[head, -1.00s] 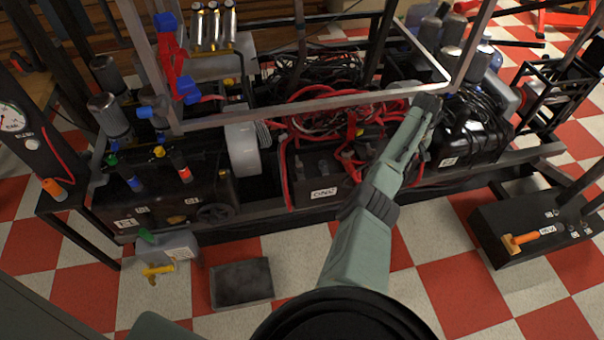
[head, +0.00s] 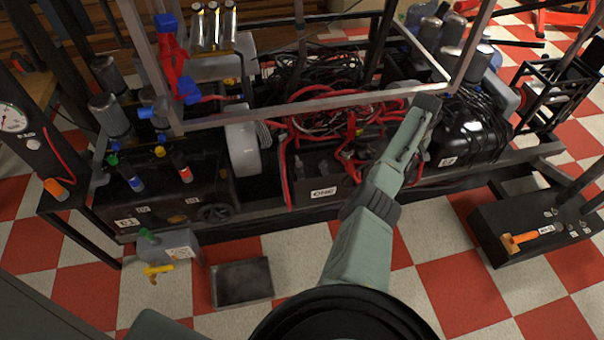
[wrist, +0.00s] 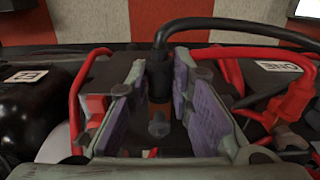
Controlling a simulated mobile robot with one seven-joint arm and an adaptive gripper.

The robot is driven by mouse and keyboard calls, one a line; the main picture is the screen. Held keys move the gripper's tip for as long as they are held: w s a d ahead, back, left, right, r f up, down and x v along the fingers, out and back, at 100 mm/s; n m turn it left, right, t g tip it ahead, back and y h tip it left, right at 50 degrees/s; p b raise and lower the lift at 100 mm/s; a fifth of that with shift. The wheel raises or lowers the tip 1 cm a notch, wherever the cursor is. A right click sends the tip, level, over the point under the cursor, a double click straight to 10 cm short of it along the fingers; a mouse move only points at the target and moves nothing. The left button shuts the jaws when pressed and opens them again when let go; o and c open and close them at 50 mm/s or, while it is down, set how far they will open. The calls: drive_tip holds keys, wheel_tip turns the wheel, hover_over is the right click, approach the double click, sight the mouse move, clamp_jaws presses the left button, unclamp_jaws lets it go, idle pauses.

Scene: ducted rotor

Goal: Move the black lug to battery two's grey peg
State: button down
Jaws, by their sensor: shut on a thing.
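In the wrist view my gripper (wrist: 160,112) has its two purple-padded fingers on either side of the black lug (wrist: 158,76), and is shut on it. A thick black cable (wrist: 235,27) rises from the lug and bends away to the right. A dark grey, peg-like stub (wrist: 158,128) shows below the lug between the fingers; whether they touch cannot be told. In the head view my arm reaches the right part of the frame, and its own links mostly hide the gripper and lug. Battery two's label is not readable.
The battery labelled ONE (head: 323,192) stands left of my arm, with red cables (head: 330,105) above it. A red lug (wrist: 292,98) is close right of my gripper. A metal frame rail (head: 300,105) crosses above. A black tank (head: 465,140) stands to the right.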

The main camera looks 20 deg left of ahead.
drive_tip(key=shift+w+a+b, duration=0.4)
drive_tip(key=shift+w+b, duration=0.2)
drive_tip(key=shift+b, duration=0.45)
drive_tip(key=shift+w+a+b, duration=0.35)
drive_tip(key=shift+w+b, duration=0.25)
drive_tip(key=shift+b, duration=0.45)
drive_tip(key=c, duration=1.3)
unclamp_jaws()
drive_tip(key=shift+c, duration=0.2)
wheel_tip(320, 180, up, 12)
